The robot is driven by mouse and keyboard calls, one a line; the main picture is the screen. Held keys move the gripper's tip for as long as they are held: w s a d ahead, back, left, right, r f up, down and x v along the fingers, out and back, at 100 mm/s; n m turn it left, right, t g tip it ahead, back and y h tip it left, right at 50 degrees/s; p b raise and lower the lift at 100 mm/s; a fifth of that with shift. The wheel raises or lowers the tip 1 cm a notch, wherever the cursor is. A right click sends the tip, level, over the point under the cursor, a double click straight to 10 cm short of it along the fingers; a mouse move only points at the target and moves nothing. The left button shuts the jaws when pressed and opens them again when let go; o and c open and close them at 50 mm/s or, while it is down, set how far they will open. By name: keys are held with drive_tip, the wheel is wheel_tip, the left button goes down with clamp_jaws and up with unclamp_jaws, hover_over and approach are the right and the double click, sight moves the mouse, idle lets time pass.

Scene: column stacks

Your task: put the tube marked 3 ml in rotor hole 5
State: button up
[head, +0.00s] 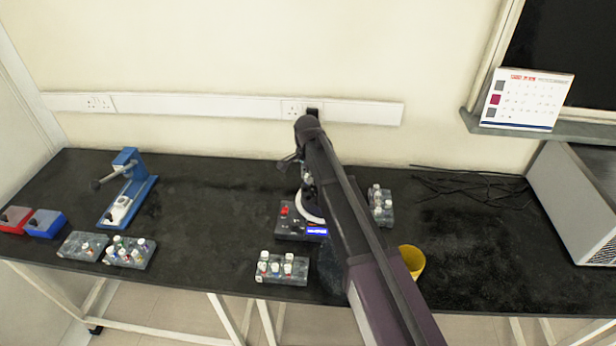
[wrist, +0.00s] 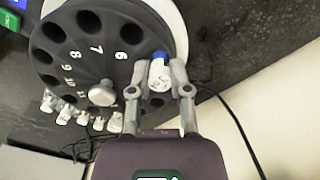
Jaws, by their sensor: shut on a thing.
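My gripper (wrist: 159,78) is shut on a small tube (wrist: 159,76) with a white body and a blue top, in the wrist view. The marking on the tube is too small to read. The dark rotor (wrist: 70,62) has numbered holes around a silver centre knob (wrist: 102,93); the numbers 6 and 7 are clear. The tube is at the rotor's right edge, beside hole 6 (wrist: 130,27). Hole 5 is not visible, and I cannot tell whether the tube is in or above a hole. In the head view my arm partly covers the centrifuge (head: 290,224).
A tube rack (head: 282,268) stands in front of the centrifuge and another rack (head: 381,208) to its right. Two more racks (head: 83,246) (head: 130,252) stand at left, near a blue press (head: 128,190). A yellow cup (head: 412,260) stands right of my arm. Cables (head: 465,185) lie at the back right.

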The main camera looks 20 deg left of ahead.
drive_tip(key=shift+f, duration=0.15)
drive_tip(key=o, duration=0.8)
drive_tip(key=shift+c, duration=0.2)
drive_tip(key=o, duration=0.3)
drive_tip(key=shift+r+p, duration=2.95)
drive_tip(key=shift+r, duration=0.05)
